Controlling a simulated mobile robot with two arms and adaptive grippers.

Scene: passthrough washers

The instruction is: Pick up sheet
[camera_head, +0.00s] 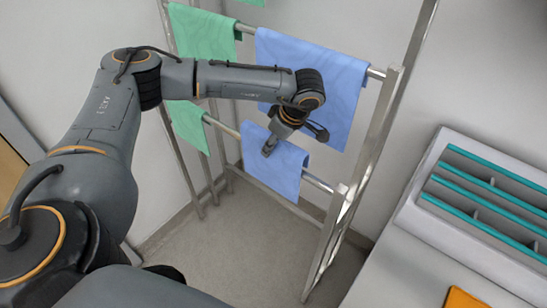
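Two blue sheets hang on a metal drying rack. The larger blue sheet (335,85) hangs over the upper bar, and the smaller blue sheet (262,172) hangs over the lower bar. My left arm reaches in from the left across the larger sheet. My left gripper (270,148) points down at the upper part of the smaller blue sheet and overlaps it in the picture. I cannot tell whether its fingers are closed on the cloth. My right gripper is out of view.
Green sheets hang to the left on the upper bar (201,34) and lower bar (188,124). The rack's metal post (366,150) stands right of the blue sheets. A white counter unit with teal slats (490,190) and an orange item (462,299) is at right. Floor (235,240) below is clear.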

